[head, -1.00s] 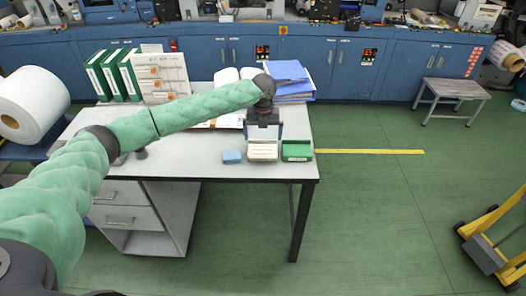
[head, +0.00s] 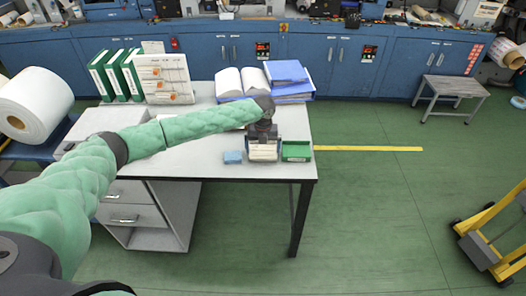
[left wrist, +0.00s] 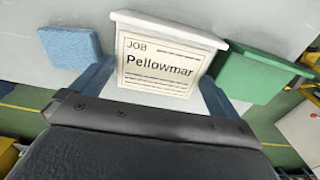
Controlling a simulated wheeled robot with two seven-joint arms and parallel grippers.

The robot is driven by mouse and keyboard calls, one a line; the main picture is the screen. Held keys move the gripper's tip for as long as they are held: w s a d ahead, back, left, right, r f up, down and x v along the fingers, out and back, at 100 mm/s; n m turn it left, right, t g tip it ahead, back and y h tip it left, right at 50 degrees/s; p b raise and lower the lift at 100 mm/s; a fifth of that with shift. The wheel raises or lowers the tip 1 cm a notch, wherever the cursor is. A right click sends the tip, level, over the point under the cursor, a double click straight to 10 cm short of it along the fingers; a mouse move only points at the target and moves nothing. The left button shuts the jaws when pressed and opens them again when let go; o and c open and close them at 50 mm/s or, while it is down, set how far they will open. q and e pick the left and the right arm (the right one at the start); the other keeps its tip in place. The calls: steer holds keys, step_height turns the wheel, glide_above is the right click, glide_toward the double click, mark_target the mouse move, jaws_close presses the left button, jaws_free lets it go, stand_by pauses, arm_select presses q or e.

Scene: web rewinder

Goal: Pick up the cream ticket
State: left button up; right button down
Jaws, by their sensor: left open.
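The cream ticket (left wrist: 158,66), printed "JOB Pellowmar", sits in a pale holder (left wrist: 170,27) near the table's front edge. In the head view the ticket (head: 263,153) is partly covered by my gripper. My left gripper (head: 263,148) is open and just over it, with one finger on each side of the ticket. My right gripper is not in view.
Blue binders (head: 290,82), an open book (head: 242,80), green binders (head: 115,75) and a board with cards (head: 163,78) stand behind. The table's front edge is close.

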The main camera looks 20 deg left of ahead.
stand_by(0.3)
arm_select(q)
steer(key=c, duration=0.6)
